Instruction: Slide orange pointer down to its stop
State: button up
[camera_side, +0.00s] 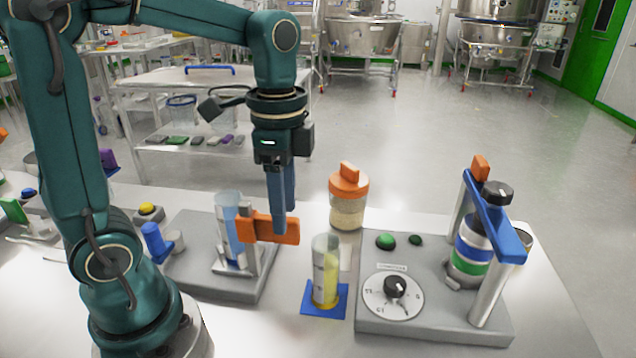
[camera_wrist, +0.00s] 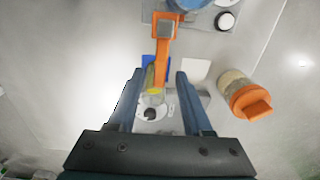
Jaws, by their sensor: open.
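The orange pointer (camera_side: 258,227) sits on a short grey upright post on a grey base (camera_side: 205,285), beside a clear cylinder with blue contents (camera_side: 228,225). Its bar points right in the side view. In the wrist view the pointer (camera_wrist: 162,60) runs down from the grey post top towards the space between my fingers. My gripper (camera_side: 282,215) points down at the bar's free end, with the blue-grey fingers apart. In the wrist view my gripper (camera_wrist: 159,75) has nothing clearly clamped between its fingers. The stop cannot be made out.
A vial of yellow liquid (camera_side: 325,285) stands on a blue pad (camera_side: 337,308) right of the pointer. Behind it is an orange-lidded jar (camera_side: 347,205). A grey dial unit (camera_side: 430,325) with a blue crossbar (camera_side: 495,215) stands to the right.

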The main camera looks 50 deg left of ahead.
aim_at(286, 242)
jog(key=shift+f, duration=1.8)
grip_shut()
